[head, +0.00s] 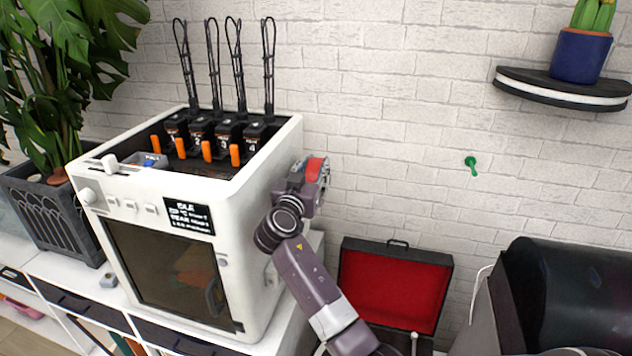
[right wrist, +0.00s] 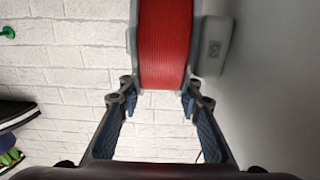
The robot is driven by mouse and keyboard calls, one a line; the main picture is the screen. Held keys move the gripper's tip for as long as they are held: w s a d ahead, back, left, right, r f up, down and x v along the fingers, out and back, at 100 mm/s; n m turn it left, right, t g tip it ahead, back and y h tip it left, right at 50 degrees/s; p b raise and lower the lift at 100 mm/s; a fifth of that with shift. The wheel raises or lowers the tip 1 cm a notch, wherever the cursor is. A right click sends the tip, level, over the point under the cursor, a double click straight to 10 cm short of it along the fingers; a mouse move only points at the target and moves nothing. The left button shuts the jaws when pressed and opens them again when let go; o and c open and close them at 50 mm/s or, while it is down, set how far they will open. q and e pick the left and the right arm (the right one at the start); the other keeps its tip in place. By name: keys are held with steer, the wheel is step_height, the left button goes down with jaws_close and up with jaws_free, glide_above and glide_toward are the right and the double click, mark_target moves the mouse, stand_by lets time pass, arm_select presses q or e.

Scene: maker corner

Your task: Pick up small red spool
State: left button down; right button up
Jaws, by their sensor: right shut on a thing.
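The small red spool (head: 315,169) is at the right side of the white printer, near its top edge. In the right wrist view the spool (right wrist: 164,45) shows red wound filament between two grey flanges. My right gripper (head: 305,184) is shut on the spool, with one finger at each flange; in the right wrist view the gripper (right wrist: 160,95) has its fingers on either side of it. A grey holder part (right wrist: 214,46) sits beside the spool against the printer wall. I cannot tell whether the spool still rests on it. My left gripper is not in view.
The white printer (head: 262,220) stands close on the left of my right arm. An open case with red lining (head: 395,287) stands behind to the right. A green hook (head: 471,164) and a shelf (head: 560,90) are on the brick wall. A dark cylinder (head: 575,290) is at right.

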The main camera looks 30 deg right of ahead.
jaws_close()
steer(key=shift+r, duration=0.15)
steer(key=shift+r+b, duration=0.45)
steer(key=shift+b, duration=0.05)
steer(key=shift+s+d+r, duration=0.1)
steer(key=shift+s+d, duration=0.1)
steer(key=shift+s, duration=0.05)
steer(key=s+d+b, duration=0.4)
steer(key=s+d, duration=0.7)
steer(key=s, duration=0.2)
steer(key=shift+s+d+r, duration=0.15)
